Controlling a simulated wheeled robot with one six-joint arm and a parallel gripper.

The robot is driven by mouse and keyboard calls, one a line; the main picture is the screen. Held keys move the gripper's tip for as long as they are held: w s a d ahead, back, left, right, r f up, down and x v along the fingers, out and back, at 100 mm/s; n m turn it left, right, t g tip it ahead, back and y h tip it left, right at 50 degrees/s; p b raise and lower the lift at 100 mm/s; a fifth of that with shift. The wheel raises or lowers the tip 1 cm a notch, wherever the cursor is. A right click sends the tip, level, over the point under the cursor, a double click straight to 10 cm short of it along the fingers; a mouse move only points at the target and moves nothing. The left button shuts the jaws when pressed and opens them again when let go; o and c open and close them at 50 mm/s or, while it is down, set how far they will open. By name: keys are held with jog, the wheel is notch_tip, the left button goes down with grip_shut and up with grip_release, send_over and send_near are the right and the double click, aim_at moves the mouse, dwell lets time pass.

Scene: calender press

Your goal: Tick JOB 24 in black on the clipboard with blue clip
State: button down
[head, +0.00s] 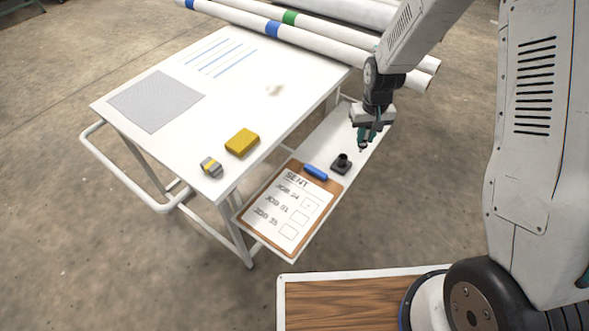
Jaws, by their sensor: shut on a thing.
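The clipboard (243,217) lies on the low side shelf, a brown board with a blue clip (316,172) at its far end. Its white sheet is headed SENT, with rows JOB 24, a second job and JOB 33. The JOB 24 box (310,204) is nearest the clip; I see no clear tick in any box. My gripper (363,140) is over the shelf beyond the clip, shut on a slim pen (361,150) whose small tip points down. Most of the pen is hidden by the fingers. A black pen holder (342,164) stands on the shelf between gripper and clipboard.
The white table (215,110) beside the shelf bears a yellow block (242,142), a grey and yellow tape measure (211,167), a grey mesh sheet (155,101) and a blue-lined sheet (220,56). Long white rolls (300,33) lie behind. The air above the clipboard is clear.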

jog(key=s+a+f+n, duration=0.1)
jog(key=s+a+n, duration=0.2)
jog(key=s+a, duration=0.4)
jog(key=s+a+f+n, duration=0.15)
jog(key=s+a, duration=0.35)
jog(key=a, duration=0.5)
jog(key=shift+n, duration=0.25)
jog(key=shift+f, duration=2.6)
jog(key=c, duration=2.1)
grip_release()
grip_shut()
jog(key=shift+f, duration=0.6)
jog(key=shift+s, duration=0.15)
